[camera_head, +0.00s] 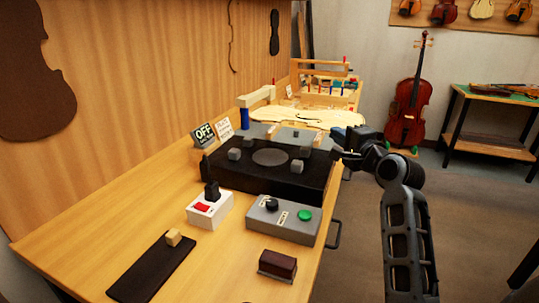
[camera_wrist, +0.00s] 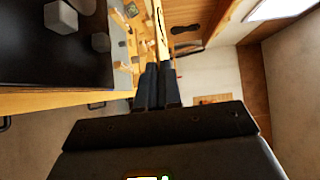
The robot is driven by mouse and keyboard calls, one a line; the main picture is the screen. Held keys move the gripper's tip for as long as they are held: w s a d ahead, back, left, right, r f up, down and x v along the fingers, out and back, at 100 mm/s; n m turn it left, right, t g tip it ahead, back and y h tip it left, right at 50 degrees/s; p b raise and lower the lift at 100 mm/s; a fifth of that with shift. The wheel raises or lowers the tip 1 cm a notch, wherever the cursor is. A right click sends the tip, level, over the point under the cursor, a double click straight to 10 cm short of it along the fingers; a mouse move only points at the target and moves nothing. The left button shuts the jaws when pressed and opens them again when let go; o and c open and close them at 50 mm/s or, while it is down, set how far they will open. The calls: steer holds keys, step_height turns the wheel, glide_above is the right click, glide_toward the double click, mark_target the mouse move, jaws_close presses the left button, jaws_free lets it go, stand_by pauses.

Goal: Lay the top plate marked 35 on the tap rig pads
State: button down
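A pale violin top plate (camera_head: 312,118) with dark f-holes shows in the head view, above the far end of the black rig. No number on it can be read. My gripper (camera_head: 346,134) is at its right end. In the wrist view the two fingers (camera_wrist: 157,88) are close together on the plate, seen nearly edge-on (camera_wrist: 160,34). The tap rig (camera_head: 262,181) is a black box with several grey pads (camera_head: 296,166) around a grey disc (camera_head: 270,157). Its pads carry nothing. One pad also shows in the wrist view (camera_wrist: 61,17).
On the bench are an OFF sign (camera_head: 204,134), a white switch box (camera_head: 209,211), a grey control box with a green button (camera_head: 283,220), a dark block (camera_head: 277,265) and a dark strip (camera_head: 152,268). A wooden rack (camera_head: 326,88) stands behind the plate.

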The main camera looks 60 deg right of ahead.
steer(key=shift+h, duration=0.3)
steer(key=shift+w+a+f+p, duration=0.2)
steer(key=shift+w+a+f, duration=0.8)
steer(key=shift+w+f, duration=0.7)
steer(key=shift+w+a+f+p, duration=0.2)
steer(key=shift+w+a+f, duration=1)
steer(key=shift+f, duration=0.75)
steer(key=shift+w+a+f+p, duration=0.2)
steer(key=shift+w+a+f, duration=0.65)
steer(key=shift+w+f, duration=0.9)
steer(key=shift+f, duration=0.2)
steer(key=c, duration=1.3)
jaws_free()
steer(key=shift+r, duration=0.1)
steer(key=b+v, duration=0.1)
steer(key=v, duration=1.1)
steer(key=shift+s, duration=0.15)
